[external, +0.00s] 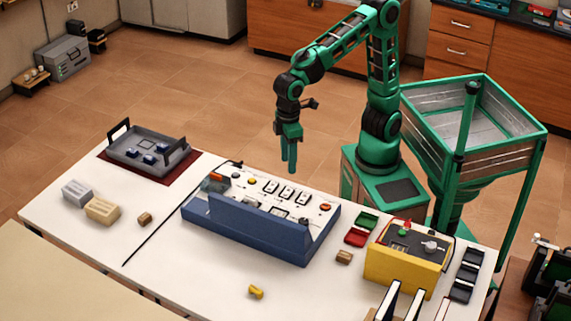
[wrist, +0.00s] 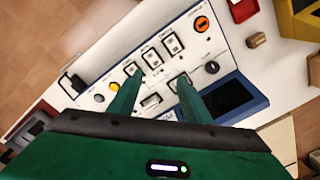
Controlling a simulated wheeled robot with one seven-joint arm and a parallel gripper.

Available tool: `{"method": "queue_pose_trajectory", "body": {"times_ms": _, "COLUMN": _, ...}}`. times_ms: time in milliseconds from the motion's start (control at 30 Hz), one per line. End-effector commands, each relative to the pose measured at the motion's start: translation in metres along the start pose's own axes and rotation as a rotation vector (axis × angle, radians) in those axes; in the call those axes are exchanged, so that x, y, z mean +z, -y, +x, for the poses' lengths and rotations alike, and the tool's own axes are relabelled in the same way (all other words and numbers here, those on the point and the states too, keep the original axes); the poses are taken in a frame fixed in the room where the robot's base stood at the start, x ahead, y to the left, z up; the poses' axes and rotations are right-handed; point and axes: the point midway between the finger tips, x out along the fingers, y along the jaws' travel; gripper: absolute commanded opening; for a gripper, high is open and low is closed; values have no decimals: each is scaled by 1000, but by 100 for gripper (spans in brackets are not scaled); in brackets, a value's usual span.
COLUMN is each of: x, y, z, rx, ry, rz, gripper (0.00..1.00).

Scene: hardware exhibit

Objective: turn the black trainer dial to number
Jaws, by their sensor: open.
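The blue trainer (external: 250,233) with a white sloped panel stands mid-table. A small black dial (external: 305,222) sits near the panel's right end. In the wrist view the black dial (wrist: 212,67) is right of my fingers, near the orange round control (wrist: 202,24). Its number marks are too small to read. My gripper (external: 290,168) is open and empty, pointing down above and behind the panel. In the wrist view my gripper (wrist: 157,82) has its fingertips spread over the panel's switches, apart from the dial.
A yellow box (external: 395,270) with a lever and knob stands right of the trainer. Red and green trays (external: 361,230) lie between them. A grey tray (external: 145,150) is at far left. A dark rod (external: 155,235) lies left of the trainer. The front-middle table is mostly clear.

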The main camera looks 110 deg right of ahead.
Motion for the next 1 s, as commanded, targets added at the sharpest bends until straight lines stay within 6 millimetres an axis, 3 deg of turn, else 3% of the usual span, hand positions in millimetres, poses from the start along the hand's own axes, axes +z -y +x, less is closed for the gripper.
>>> {"method": "queue_pose_trajectory", "body": {"times_ms": 33, "x": -4, "y": 33, "z": 5, "rx": -3, "ry": 6, "rz": -47, "gripper": 44}}
{"method": "queue_pose_trajectory", "body": {"times_ms": 100, "x": -7, "y": 69, "z": 9, "rx": -9, "ry": 9, "rz": -91, "gripper": 44}}
{"method": "queue_pose_trajectory", "body": {"times_ms": 200, "x": -6, "y": 108, "z": 14, "rx": -17, "ry": 14, "rz": -138, "gripper": 44}}
{"method": "queue_pose_trajectory", "body": {"times_ms": 300, "x": -4, "y": 130, "z": 17, "rx": -21, "ry": 17, "rz": -163, "gripper": 44}}
{"method": "queue_pose_trajectory", "body": {"times_ms": 567, "x": -2, "y": 138, "z": 36, "rx": -22, "ry": 21, "rz": -172, "gripper": 44}}
{"method": "queue_pose_trajectory", "body": {"times_ms": 1000, "x": -1, "y": 138, "z": 108, "rx": -21, "ry": 21, "rz": -172, "gripper": 44}}
